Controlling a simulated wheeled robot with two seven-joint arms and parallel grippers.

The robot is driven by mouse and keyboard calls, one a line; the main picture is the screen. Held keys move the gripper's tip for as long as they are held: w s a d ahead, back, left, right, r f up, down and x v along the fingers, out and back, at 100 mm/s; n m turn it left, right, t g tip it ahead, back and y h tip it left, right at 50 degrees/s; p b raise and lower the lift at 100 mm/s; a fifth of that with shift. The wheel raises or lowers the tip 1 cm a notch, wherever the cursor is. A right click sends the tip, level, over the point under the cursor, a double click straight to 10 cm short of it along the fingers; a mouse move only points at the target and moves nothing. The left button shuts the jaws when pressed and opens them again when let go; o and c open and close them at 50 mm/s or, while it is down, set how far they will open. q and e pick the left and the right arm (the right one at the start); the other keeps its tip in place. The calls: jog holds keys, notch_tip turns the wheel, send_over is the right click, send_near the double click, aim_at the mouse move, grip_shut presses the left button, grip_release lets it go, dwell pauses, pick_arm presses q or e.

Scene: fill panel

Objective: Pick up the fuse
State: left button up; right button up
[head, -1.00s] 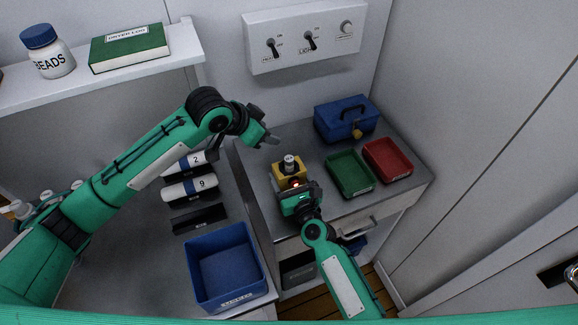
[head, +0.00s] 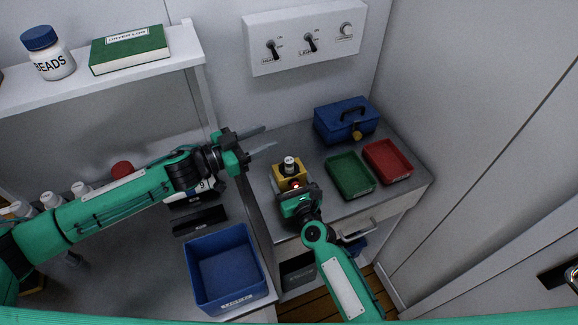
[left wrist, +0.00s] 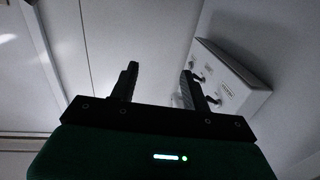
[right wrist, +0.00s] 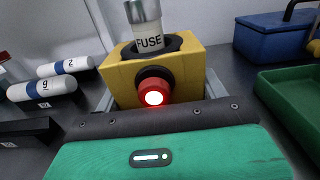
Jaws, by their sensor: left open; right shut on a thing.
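The fuse (head: 289,163), a small cylinder with a metal cap and a white "FUSE" label, stands upright in the top of a yellow block (head: 283,185). In the right wrist view the fuse (right wrist: 145,25) sits in the block's dark round socket, and a red light (right wrist: 154,98) glows on the block's front. My right gripper (head: 297,197) is shut on the yellow block, with a finger along each side. My left gripper (head: 268,139) is open and empty, behind and left of the fuse and apart from it. Its two fingers (left wrist: 160,85) show in the left wrist view.
Green (head: 350,174) and red (head: 388,160) trays and a blue toolbox (head: 346,119) stand right of the block. A switch panel (head: 304,37) is on the wall behind. A blue bin (head: 224,265) and white-labelled cylinders (right wrist: 42,88) lie to the left.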

pick_arm(q)
jog(key=s+f+m+g+h, duration=0.1)
jog(key=s+g, duration=0.1)
jog(key=s, duration=0.1)
send_near(284, 165)
jog(key=x, duration=0.4)
jog(key=shift+s+r+x, duration=0.1)
jog(key=shift+r+x, duration=0.05)
jog(key=shift+x, duration=1.7)
jog(key=shift+s+r+x, duration=0.1)
jog(key=shift+r+x, duration=0.05)
jog(key=shift+x, duration=1.65)
jog(key=shift+c, duration=0.5)
grip_shut()
